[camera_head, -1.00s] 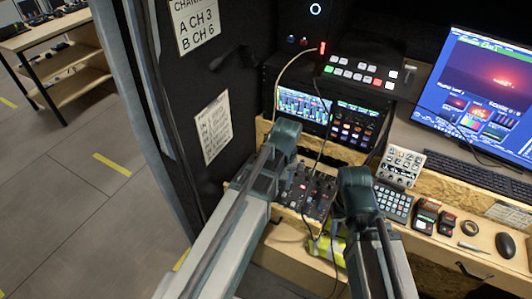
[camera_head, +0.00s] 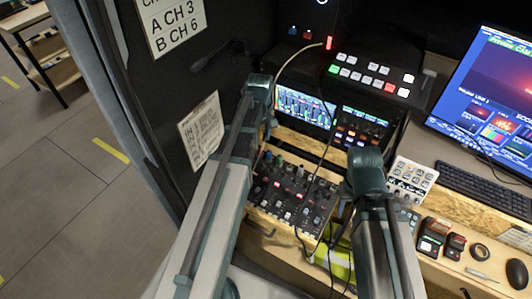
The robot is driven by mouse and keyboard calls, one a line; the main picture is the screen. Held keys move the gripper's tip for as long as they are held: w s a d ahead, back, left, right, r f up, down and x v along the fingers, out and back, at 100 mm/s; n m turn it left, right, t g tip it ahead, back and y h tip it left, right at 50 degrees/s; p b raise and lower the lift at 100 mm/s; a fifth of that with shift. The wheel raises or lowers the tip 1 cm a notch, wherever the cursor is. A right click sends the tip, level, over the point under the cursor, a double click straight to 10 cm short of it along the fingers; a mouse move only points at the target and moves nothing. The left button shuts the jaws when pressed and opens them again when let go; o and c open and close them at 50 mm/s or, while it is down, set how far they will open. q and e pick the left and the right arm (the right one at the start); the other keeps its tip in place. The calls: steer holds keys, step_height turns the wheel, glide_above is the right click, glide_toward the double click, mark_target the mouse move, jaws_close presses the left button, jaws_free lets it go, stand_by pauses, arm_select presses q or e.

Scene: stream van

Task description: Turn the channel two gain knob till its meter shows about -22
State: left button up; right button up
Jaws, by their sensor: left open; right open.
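A small dark audio mixer (camera_head: 285,200) with several knobs and a few red lights sits between my two arms. I cannot tell which of its knobs is channel two gain. A screen with coloured level bars (camera_head: 302,107) stands behind the mixer; its numbers are too small to read. My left gripper (camera_head: 259,85) is open, raised at the left edge of that screen and beyond the mixer. My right gripper (camera_head: 364,160) is open, to the right of the mixer. The fingertips of both are mostly hidden by my own arms. I see nothing held.
A switcher with lit buttons (camera_head: 372,73) stands at the back. A light knob panel (camera_head: 411,178), a keyboard (camera_head: 485,189), a monitor (camera_head: 490,90) and a mouse (camera_head: 517,272) lie to the right. Cables hang across the screen and mixer. A dark wall bounds the left.

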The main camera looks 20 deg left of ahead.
mark_target(262, 163)
arm_select(q)
step_height(262, 163, down, 14)
steer(key=b, duration=1.4)
steer(key=shift+r, duration=0.1)
jaws_close()
